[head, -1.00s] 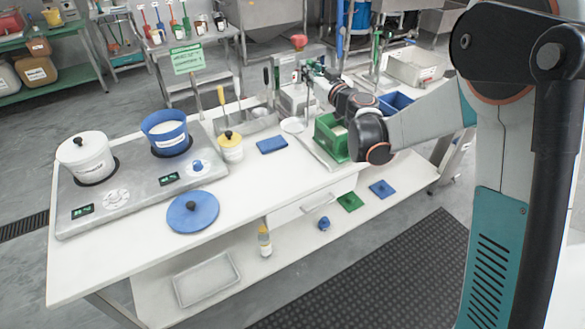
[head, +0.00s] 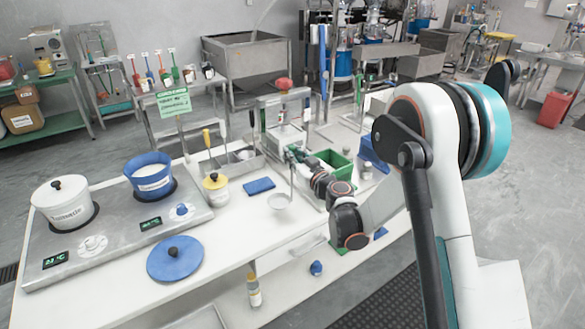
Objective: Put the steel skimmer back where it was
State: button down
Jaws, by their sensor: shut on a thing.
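My gripper (head: 293,154) is shut on the upper part of the steel skimmer's thin handle, to the right of the middle of the white table. The steel skimmer (head: 280,201) hangs upright below it, its pale round bowl at the bottom. The bowl shows over the white tabletop (head: 235,227), right of the blue cloth. I cannot tell whether it touches the table. The fingertips are small and partly hidden by my own wrist.
A steel tray (head: 246,165) with a yellow-handled tool stands behind a yellow-lidded jar (head: 216,190). A blue cloth (head: 259,186) lies beside the jar. A green bin (head: 333,164) is right of my gripper. Blue pot (head: 149,178), white pot (head: 63,207) and blue lid (head: 175,258) are left.

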notch_tip(320, 180, down, 4)
jog(key=shift+f+b, duration=0.1)
jog(key=shift+b, duration=0.45)
jog(key=shift+r, duration=0.2)
jog(key=shift+f, duration=0.1)
jog(key=c, duration=1.9)
grip_release()
jog(key=shift+f, duration=0.1)
jog(key=shift+c, duration=0.2)
jog(key=o, duration=0.4)
